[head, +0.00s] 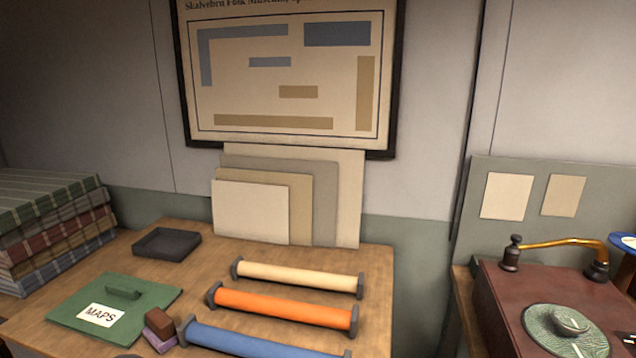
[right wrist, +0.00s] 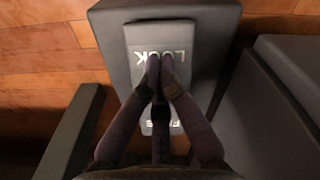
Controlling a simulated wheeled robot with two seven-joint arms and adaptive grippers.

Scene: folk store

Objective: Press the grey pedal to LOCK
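The grey pedal (right wrist: 188,85) lies below my right gripper in the right wrist view. I cannot tell whether the tips touch the pedal. The pedal is not in the head view. My left gripper is not in view.
The pedal sits on a dark grey base (right wrist: 228,18) above a wooden floor (right wrist: 40,60). Dark grey blocks stand at right (right wrist: 290,65) and left (right wrist: 72,130). The head view shows a table (head: 215,262) with coloured rolls and a red-brown box (head: 500,300).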

